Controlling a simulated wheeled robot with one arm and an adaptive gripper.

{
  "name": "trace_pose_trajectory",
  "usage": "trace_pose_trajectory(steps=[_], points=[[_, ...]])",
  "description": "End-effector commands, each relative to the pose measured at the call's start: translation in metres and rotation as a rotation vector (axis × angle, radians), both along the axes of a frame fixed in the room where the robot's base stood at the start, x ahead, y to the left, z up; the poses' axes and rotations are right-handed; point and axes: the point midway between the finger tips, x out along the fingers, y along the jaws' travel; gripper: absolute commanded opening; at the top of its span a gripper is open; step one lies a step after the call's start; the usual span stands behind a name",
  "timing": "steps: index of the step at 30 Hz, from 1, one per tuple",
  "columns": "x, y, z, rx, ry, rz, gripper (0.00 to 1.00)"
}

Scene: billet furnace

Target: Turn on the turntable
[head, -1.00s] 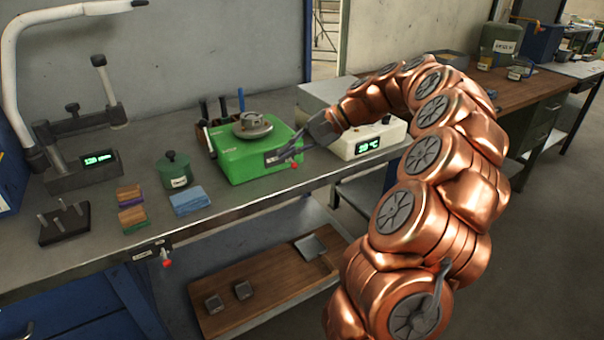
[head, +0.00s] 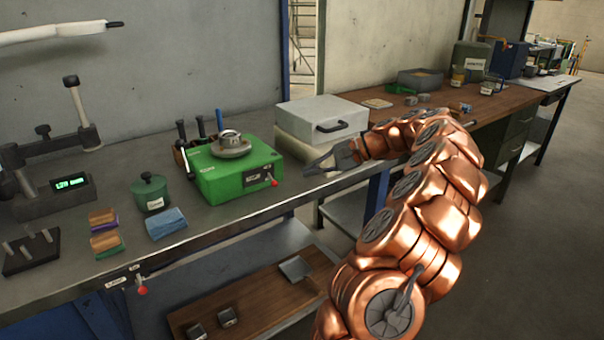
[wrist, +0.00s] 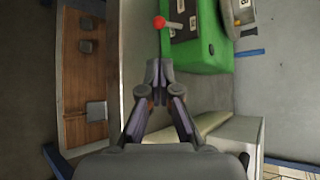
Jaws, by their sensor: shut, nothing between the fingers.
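The turntable is a green box (head: 228,176) on the grey bench, with a round grey disc (head: 231,151) and a small metal piece on top. A dark panel (head: 258,176) on its front carries a lever with a red knob (head: 274,182) at its right end. The wrist view also shows the red knob (wrist: 159,22) and part of the green box (wrist: 205,50). My gripper (head: 307,172) is shut and empty, to the right of the red knob and apart from it. In the wrist view my fingertips (wrist: 159,68) lie below the knob. Whether the disc turns cannot be told.
A white-lidded box (head: 322,118) stands behind my gripper. Another red-knobbed lever (head: 142,290) sits on the bench's front edge. A wooden board (head: 250,300) is on the shelf below.

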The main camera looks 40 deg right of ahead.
Motion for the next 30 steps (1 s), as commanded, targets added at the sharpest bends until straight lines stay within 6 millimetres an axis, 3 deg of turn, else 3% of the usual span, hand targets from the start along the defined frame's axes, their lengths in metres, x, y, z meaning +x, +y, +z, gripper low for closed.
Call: trace_pose_trajectory(steps=[15,30], points=[[0.047,0.049,-0.034,0.000,0.002,0.004,0.00],[0.055,0.056,-0.040,0.000,0.000,0.002,0.00]])
